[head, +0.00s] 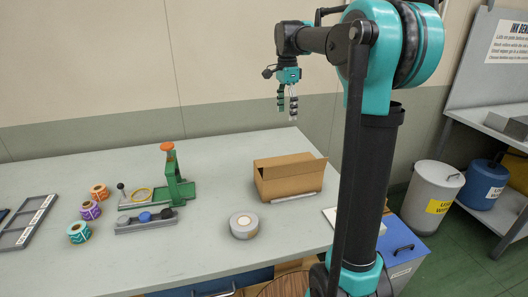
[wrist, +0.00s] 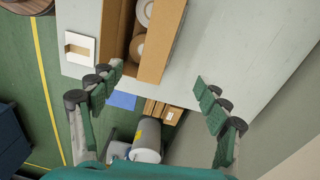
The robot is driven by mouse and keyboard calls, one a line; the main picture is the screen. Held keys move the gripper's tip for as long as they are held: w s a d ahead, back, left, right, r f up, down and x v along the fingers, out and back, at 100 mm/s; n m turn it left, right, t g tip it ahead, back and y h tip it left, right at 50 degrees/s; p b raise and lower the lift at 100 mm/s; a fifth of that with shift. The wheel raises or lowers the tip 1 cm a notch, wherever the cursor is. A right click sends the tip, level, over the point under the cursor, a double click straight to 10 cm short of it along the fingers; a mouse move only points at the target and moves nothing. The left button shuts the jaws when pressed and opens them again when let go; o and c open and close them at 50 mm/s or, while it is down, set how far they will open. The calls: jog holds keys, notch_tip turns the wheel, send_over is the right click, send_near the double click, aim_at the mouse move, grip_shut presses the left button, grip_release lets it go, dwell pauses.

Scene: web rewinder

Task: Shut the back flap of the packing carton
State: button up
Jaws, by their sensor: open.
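The brown packing carton (head: 290,184) stands on the grey table, right of the middle in the head view. Its back flap (head: 285,162) stands up along the far side. In the wrist view the carton (wrist: 122,28) is open at the top, with pale rolls inside (wrist: 138,46). The back flap (wrist: 163,42) shows there as the wide brown panel on the right. My gripper (head: 287,113) is open and empty, high above the table behind the carton. In the wrist view its fingers (wrist: 158,84) are spread wide at the carton's lower end, touching nothing visible.
A green bench tool (head: 176,180) and several small coloured rolls (head: 92,210) stand further left. A pale strip (head: 294,197) lies before the carton. Bins (head: 432,190) stand beyond the table's right edge. The table behind the carton is clear.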

send_near(285, 159)
jog(key=shift+m, duration=0.3)
jog(key=f, duration=0.7)
jog(key=shift+s+d+f, duration=0.1)
jog(key=shift+s+f, duration=0.1)
jog(key=shift+c, duration=0.3)
jog(key=c, duration=1.5)
jog(key=shift+o, duration=0.3)
jog(key=shift+s, duration=0.1)
jog(key=shift+o, duration=0.3)
jog(key=o, duration=1.4)
jog(key=shift+o, duration=0.2)
